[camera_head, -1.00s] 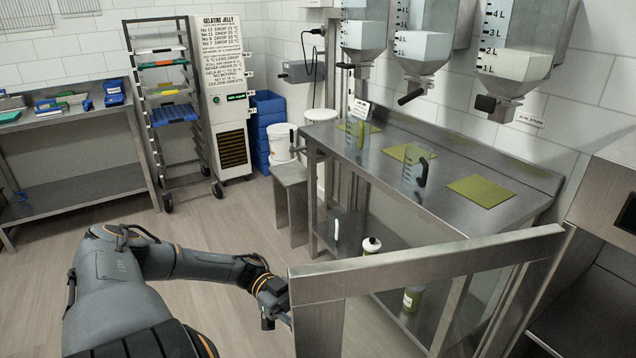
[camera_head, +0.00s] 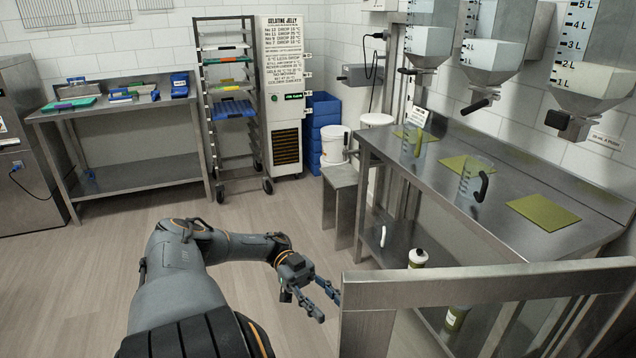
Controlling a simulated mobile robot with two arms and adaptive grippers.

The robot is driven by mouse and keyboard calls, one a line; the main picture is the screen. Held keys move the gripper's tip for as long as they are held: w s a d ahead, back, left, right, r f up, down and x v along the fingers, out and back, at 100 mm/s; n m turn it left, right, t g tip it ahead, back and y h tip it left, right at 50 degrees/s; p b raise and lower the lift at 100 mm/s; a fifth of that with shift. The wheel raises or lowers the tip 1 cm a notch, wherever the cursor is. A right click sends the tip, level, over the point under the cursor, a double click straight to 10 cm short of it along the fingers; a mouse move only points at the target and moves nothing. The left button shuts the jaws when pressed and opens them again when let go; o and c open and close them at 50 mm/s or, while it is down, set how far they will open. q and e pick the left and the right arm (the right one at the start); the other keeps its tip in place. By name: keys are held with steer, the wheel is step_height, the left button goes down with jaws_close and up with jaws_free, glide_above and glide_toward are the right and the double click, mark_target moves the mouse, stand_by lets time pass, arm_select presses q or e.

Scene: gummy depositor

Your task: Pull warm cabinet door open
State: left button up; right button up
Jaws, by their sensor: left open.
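A steel-framed door (camera_head: 490,279), which I take to be the warm cabinet door, stands across the lower right, and the table shows through its frame. Its cabinet body is not in view. Its near upright (camera_head: 365,332) is at the left end, with the lower part cut off by the picture edge. My left gripper (camera_head: 329,303) is just left of that upright, with its fingers spread and nothing between them. Its fingertips are close to the upright; I cannot tell whether they touch it. My right gripper is not in view.
Behind the door is a steel table (camera_head: 470,205) with green mats and clear jugs, below several hoppers (camera_head: 490,62). Bottles stand on its lower shelf. A tray rack (camera_head: 230,110), a white machine (camera_head: 281,95) and a side table (camera_head: 120,105) line the back. The floor (camera_head: 95,260) at left is clear.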

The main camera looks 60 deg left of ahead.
arm_select(q)
steer(key=shift+s+a, duration=0.15)
steer(key=shift+a, duration=0.55)
steer(key=shift+s+a, duration=0.1)
steer(key=shift+a, duration=0.6)
steer(key=w+d+f+n+t+y, duration=0.2)
steer(key=w+f+n+t, duration=0.15)
steer(key=f, duration=0.45)
steer(key=w+d+f+n+t+y, duration=0.25)
steer(key=w+f+t, duration=0.2)
steer(key=f, duration=0.35)
steer(key=s+d+f+n+y, duration=0.25)
steer(key=f+y, duration=0.25)
steer(key=f, duration=0.7)
steer(key=s+d+f+n+y, duration=0.1)
steer(key=s+f+n+y, duration=0.2)
steer(key=f+y, duration=0.55)
steer(key=s+d+f+g, duration=0.3)
steer(key=s+d+f, duration=0.2)
steer(key=s, duration=0.3)
steer(key=s+d+f+n+g, duration=0.1)
steer(key=s+d+f+g, duration=0.2)
steer(key=s+d+f, duration=0.3)
steer(key=s+d+f+n+g, duration=0.1)
steer(key=s+d+f+g, duration=0.2)
steer(key=s+d+f, duration=0.3)
steer(key=s, duration=0.5)
steer(key=shift+s+f+g, duration=0.2)
steer(key=shift+f+g, duration=0.1)
steer(key=shift+f, duration=0.05)
